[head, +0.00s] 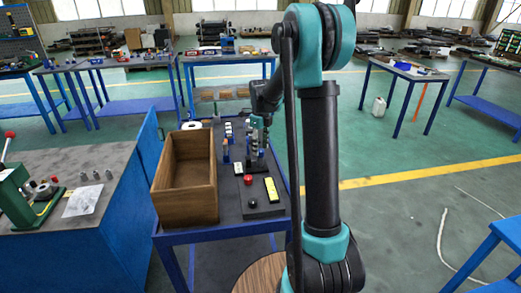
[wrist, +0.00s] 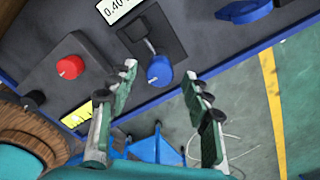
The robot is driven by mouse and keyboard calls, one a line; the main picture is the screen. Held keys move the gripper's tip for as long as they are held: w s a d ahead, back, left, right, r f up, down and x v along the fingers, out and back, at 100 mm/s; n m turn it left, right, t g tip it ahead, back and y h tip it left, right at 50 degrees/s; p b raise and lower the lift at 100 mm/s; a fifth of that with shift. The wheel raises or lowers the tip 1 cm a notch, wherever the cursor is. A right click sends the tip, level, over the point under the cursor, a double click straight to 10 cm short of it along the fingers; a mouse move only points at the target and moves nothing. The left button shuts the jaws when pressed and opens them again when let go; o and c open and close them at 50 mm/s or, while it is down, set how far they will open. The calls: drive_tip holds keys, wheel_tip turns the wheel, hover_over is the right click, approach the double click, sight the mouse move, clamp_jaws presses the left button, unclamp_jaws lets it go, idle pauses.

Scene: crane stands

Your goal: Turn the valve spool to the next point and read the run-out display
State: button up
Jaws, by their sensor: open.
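The read-out display (wrist: 120,8) shows at the top edge of the wrist view, cut off; its visible digits look like "0.40". A blue round part (wrist: 159,71) with a dark stem stands on a dark base just below it, probably the valve spool, though I cannot be sure. My gripper (wrist: 160,76) is open, one finger on each side of this blue part in the picture. I see no contact, and the depth between them is unclear. In the head view my gripper (head: 256,142) is over the blue-framed bench, small and partly merged with the items behind it.
A panel has a red button (wrist: 70,67), a black knob (wrist: 33,100) and a yellow label (wrist: 77,116). A wooden crate (head: 187,208) stands left of the panel on the bench. A blue part (wrist: 245,10) lies near the bench edge. Open floor is to the right.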

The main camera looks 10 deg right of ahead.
drive_tip(key=shift+f, duration=0.7)
drive_tip(key=shift+c, duration=0.6)
clamp_jaws()
